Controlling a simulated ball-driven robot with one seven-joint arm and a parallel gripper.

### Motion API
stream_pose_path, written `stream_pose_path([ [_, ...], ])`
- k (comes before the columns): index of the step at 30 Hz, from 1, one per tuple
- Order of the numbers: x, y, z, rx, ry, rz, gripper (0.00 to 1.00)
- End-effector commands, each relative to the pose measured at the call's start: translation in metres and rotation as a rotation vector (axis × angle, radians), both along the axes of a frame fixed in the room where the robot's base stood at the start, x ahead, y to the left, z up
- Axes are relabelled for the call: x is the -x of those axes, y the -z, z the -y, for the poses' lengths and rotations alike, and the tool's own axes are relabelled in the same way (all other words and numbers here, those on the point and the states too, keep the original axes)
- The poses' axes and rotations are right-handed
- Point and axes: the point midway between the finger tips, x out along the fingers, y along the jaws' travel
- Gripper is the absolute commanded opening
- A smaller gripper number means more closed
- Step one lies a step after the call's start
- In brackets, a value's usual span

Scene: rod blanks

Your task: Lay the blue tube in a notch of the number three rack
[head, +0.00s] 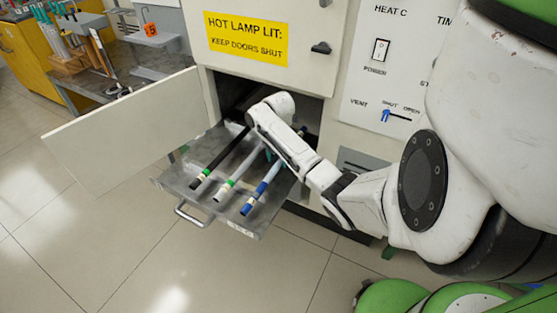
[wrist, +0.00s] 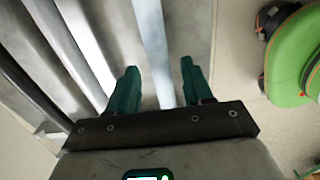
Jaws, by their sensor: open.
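The blue tube (head: 260,190) lies on the pulled-out metal tray (head: 178,183), the rightmost of three tubes there, with pale bands near its front end. In the wrist view, the pale blue tube (wrist: 152,45) runs between the two teal fingers of my gripper (wrist: 158,88). The fingers are open, apart on either side of it; I cannot tell how far above it they are. In the head view my arm reaches over the back of the tray, and its wrist hides most of the gripper. I cannot make out a rack marked three.
A black tube (head: 218,160) and a grey tube (head: 236,178) lie left of the blue one. The open cabinet door (head: 125,130) stands left of the tray. Grey racks at upper left bear an orange label (head: 150,29), apparently a five. Floor in front is clear.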

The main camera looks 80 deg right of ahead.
Motion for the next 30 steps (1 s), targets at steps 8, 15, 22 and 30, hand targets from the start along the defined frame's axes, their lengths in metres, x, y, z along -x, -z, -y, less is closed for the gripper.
stream_pose_path([
  [8, -0.001, -0.061, 0.001, 0.002, -0.002, 0.003, 0.51],
  [15, 0.000, -0.097, 0.001, 0.000, -0.002, 0.001, 0.51],
  [22, 0.000, -0.108, 0.000, -0.002, -0.001, 0.001, 0.51],
  [30, -0.051, -0.091, -0.056, -0.024, 0.072, 0.054, 0.51],
])
